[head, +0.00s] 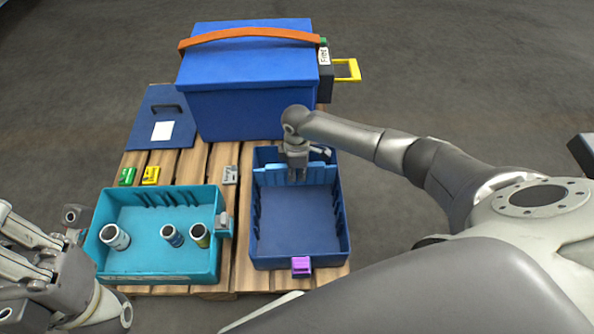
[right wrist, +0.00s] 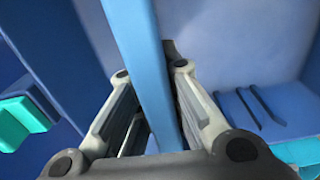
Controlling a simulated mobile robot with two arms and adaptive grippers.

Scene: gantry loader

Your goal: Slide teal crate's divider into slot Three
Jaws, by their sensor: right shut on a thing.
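The teal crate (head: 160,279) stands at the front left of the pallet, with three short cylinders inside and slot ribs on its walls. A light blue divider (head: 270,176) spans the far part of the dark blue crate (head: 344,225) beside it. My right gripper (head: 297,178) is shut on the divider's upper edge from above. In the right wrist view the divider (right wrist: 150,65) runs between both fingers. Whether it is seated in a slot cannot be told. My left gripper (head: 40,250) is at the left, beside the teal crate; its fingertips are unclear.
A large blue box (head: 240,105) with an orange strap (head: 250,35) stands at the back. A blue lid-like panel (head: 160,110) lies left of it. Green (head: 127,177) and yellow (head: 151,175) small blocks and a grey one (head: 230,175) lie on the slats. A purple clip (head: 301,266) sits on the blue crate's front rim.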

